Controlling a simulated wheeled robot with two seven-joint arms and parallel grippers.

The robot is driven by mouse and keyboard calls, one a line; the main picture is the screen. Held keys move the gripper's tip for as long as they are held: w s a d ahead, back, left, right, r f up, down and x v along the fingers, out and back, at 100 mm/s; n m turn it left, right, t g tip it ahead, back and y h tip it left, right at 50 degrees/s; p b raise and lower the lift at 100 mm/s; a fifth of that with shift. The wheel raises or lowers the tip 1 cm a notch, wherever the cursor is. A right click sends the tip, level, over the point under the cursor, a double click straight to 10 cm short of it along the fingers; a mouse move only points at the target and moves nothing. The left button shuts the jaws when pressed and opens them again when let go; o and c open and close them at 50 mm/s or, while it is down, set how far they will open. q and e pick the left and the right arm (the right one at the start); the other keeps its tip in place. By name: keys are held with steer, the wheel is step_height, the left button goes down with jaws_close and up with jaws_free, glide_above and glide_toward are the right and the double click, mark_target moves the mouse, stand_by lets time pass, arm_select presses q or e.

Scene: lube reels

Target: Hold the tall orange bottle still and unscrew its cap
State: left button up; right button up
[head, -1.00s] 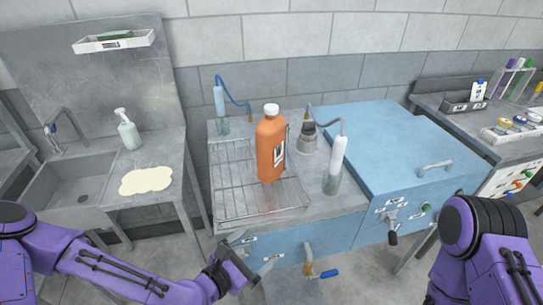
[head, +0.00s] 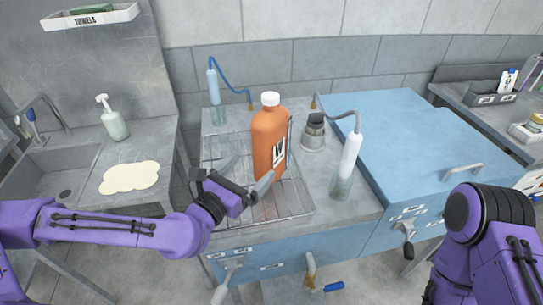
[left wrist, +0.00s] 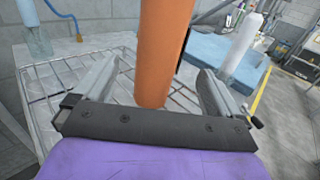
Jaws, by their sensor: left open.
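The tall orange bottle (head: 266,145) stands upright on the wire rack, with its white cap (head: 270,99) on top and a label on its right side. My left gripper (head: 248,175) is open, low in front of the bottle. In the left wrist view the bottle's lower body (left wrist: 160,60) stands between the two spread fingers (left wrist: 155,90), somewhat beyond them, with gaps on both sides. The cap is out of the left wrist view. My right arm shows at the lower right of the head view, but its gripper is not seen.
The wire rack (head: 292,205) lies on the grey counter. A clear bottle with a white top (head: 348,160) and a dark-topped jar (head: 314,132) stand right of the orange bottle. A blue-tubed bottle (head: 214,90) stands behind left. A blue cabinet (head: 400,130) is at right.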

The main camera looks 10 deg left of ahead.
mark_target(259, 161)
arm_select(q)
steer(key=shift+w+d+f+b, duration=0.25)
steer(key=shift+f+b, duration=0.25)
steer(key=shift+b, duration=0.2)
steer(key=w, duration=0.2)
steer(key=shift+w+d+r+p, duration=0.3)
steer(key=shift+d+r+p, duration=0.05)
steer(key=shift+d, duration=0.05)
steer(key=w+p, duration=0.1)
steer(key=w+d+r+p, duration=0.1)
steer(key=w, duration=0.1)
steer(key=w+p, duration=0.1)
steer(key=shift+w+d+r, duration=0.15)
steer(key=shift+w+d, duration=0.05)
steer(key=shift+d, duration=0.15)
steer(key=shift+w+d+f, duration=0.1)
steer(key=shift+w+f, duration=0.15)
steer(key=shift+w, duration=0.15)
steer(key=shift+s, duration=0.15)
steer(key=c, duration=1.4)
steer(key=shift+r, duration=0.15)
steer(key=shift+c, duration=1.4)
arm_select(e)
steer(key=shift+w+r, duration=0.15)
steer(key=shift+w, duration=0.05)
arm_select(q)
steer(key=shift+r, duration=0.1)
